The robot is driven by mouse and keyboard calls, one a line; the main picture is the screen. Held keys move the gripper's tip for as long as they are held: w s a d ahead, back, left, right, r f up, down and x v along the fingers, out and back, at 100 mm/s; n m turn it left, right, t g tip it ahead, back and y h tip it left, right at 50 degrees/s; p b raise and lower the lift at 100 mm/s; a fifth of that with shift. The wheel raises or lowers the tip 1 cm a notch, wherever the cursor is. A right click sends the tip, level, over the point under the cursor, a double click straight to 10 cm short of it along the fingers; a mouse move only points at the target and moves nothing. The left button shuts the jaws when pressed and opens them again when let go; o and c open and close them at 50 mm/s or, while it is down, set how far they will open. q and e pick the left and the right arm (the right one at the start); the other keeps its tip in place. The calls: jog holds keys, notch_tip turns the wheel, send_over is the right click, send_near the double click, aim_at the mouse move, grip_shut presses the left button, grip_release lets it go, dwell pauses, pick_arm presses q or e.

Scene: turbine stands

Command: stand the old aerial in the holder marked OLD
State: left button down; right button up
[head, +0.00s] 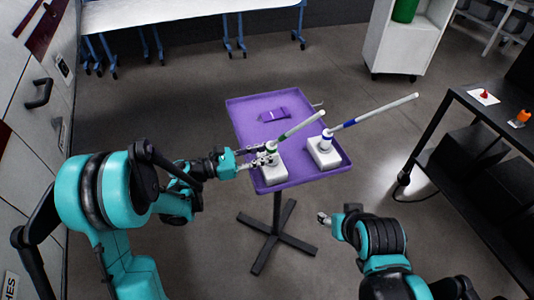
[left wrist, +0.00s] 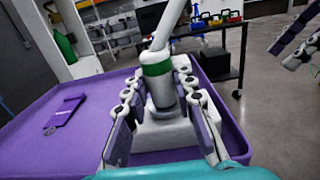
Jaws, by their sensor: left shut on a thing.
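A white aerial with a green band (head: 287,137) stands over a white block holder (head: 272,168) on the purple tray table (head: 255,101). My left gripper (head: 265,158) is shut on its lower end, with a finger on each side in the left wrist view (left wrist: 160,108). The green band (left wrist: 157,69) shows just above the fingers. I cannot tell how far its foot sits in the block. A second white aerial with a blue band (head: 370,112) stands in another white block (head: 323,154) to the right. No OLD marking is readable. My right gripper (head: 324,217) is low, apart from the tray.
A small purple tag (head: 272,115) lies on the tray's far part. A black bench (head: 460,100) with red and orange items stands at the right. A white shelf unit (head: 400,45) stands behind. Grey floor is open around the tray's pedestal (head: 277,235).

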pick_arm(q)
jog(key=shift+s+f, duration=0.2)
jog(key=shift+f, duration=0.25)
jog(key=c, duration=1.4)
grip_release()
jog(key=o, duration=0.4)
jog(key=shift+w+r, duration=0.1)
jog(key=shift+w, duration=0.1)
jog(key=v, duration=0.7)
jog(key=shift+r, duration=0.15)
